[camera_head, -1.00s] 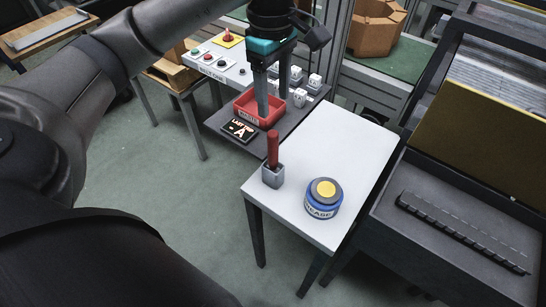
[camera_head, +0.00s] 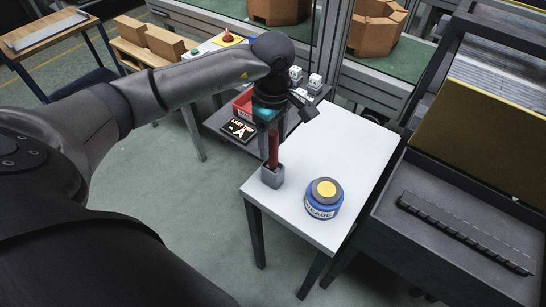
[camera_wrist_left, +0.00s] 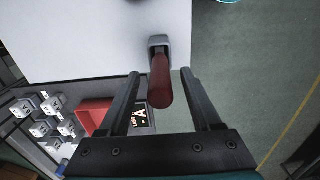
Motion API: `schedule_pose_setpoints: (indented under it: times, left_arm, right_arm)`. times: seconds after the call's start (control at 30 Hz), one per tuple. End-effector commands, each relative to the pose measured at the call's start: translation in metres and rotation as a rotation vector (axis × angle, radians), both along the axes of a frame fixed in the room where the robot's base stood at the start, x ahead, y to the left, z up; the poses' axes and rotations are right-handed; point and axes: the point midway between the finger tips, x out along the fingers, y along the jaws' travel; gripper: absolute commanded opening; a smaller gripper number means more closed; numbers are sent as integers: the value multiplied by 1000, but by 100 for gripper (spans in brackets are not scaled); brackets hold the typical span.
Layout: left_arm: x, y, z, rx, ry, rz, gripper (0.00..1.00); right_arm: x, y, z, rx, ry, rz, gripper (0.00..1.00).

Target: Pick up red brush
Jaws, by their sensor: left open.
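The red brush (camera_head: 273,152) stands upright in a small grey holder (camera_head: 272,177) at the left corner of the white table (camera_head: 345,150). Only its red handle shows; the lower end is hidden in the holder. My left gripper (camera_head: 266,150) is above the holder, pointing down, with the handle at its fingers. In the left wrist view the gripper (camera_wrist_left: 160,88) is open, and the red handle (camera_wrist_left: 160,82) lies between the two fingers with gaps on both sides. The holder (camera_wrist_left: 159,42) shows beyond it. My right gripper is not in view.
A red tray (camera_head: 243,103) and a black sign (camera_head: 238,130) sit on the dark shelf behind. A grey machine bed (camera_head: 450,220) is at the right.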

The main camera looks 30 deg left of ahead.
Motion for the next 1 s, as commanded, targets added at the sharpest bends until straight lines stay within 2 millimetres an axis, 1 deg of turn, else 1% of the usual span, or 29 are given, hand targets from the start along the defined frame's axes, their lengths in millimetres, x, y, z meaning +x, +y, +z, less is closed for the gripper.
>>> schedule_pose_setpoints:
  times: [0.03, 0.1, 0.37, 0.9, 0.93, 1.0]
  left_arm:
    - [-1, 0, -7, 0, 3, 1, 65]
    - [-1, 0, -12, -1, 1, 1, 65]
    - [0, 0, -13, 1, -1, 0, 65]
    - [0, 0, -13, 1, -1, 0, 4]
    - [0, 0, -13, 1, -1, 0, 1]
    - [0, 0, -13, 1, -1, 0, 0]
  right_arm:
    - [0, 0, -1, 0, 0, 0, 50]
    - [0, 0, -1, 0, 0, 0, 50]
    - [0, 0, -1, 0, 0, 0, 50]
    - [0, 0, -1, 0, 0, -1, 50]
    - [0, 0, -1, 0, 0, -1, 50]
    - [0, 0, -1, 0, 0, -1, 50]
